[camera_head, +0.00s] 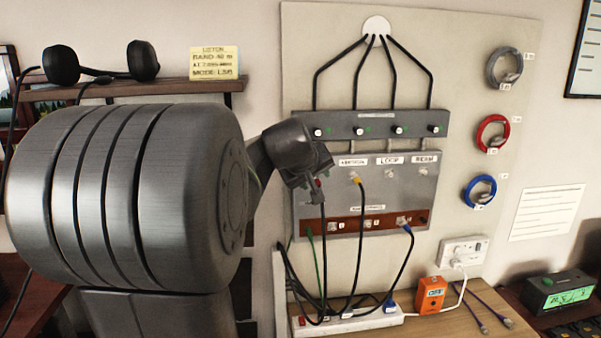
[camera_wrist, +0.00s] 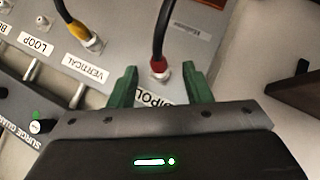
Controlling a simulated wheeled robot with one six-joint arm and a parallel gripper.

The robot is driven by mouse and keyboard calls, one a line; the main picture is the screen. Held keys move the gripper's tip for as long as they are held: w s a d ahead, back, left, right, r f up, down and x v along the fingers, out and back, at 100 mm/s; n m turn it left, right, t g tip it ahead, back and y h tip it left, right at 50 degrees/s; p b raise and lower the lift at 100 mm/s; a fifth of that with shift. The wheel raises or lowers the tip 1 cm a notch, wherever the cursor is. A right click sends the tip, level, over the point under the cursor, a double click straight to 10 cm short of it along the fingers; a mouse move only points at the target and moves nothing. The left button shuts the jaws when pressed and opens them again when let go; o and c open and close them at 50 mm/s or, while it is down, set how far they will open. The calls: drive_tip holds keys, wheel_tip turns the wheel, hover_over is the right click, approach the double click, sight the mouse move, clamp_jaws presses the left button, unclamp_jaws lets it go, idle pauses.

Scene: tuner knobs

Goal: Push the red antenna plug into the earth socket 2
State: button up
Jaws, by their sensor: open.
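The red antenna plug (camera_wrist: 160,70) on its black cable sits in the socket by the DIPOLE label in the wrist view. It also shows just below my gripper in the head view (camera_head: 317,197). My gripper (camera_wrist: 160,88) is open, its green fingers on either side of the plug with visible gaps. The brown earth strip (camera_head: 352,229) runs along the panel's lower edge in the head view.
A yellow plug (camera_head: 355,179) is in the VERTICAL socket beside the red one. A blue plug (camera_head: 406,229) is at the strip's right part and a green lead (camera_head: 309,234) at its left end. Cables hang in front of the panel to a power strip (camera_head: 345,322).

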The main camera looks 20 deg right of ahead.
clamp_jaws()
drive_tip(key=shift+s+f, duration=0.1)
idle(0.3)
drive_tip(key=shift+s+a+b, duration=0.2)
drive_tip(key=shift+s+a, duration=0.05)
drive_tip(key=shift+s, duration=0.7)
drive_tip(key=shift+s+a+b, duration=0.15)
drive_tip(key=shift+s+a, duration=0.05)
drive_tip(key=shift+s, duration=0.75)
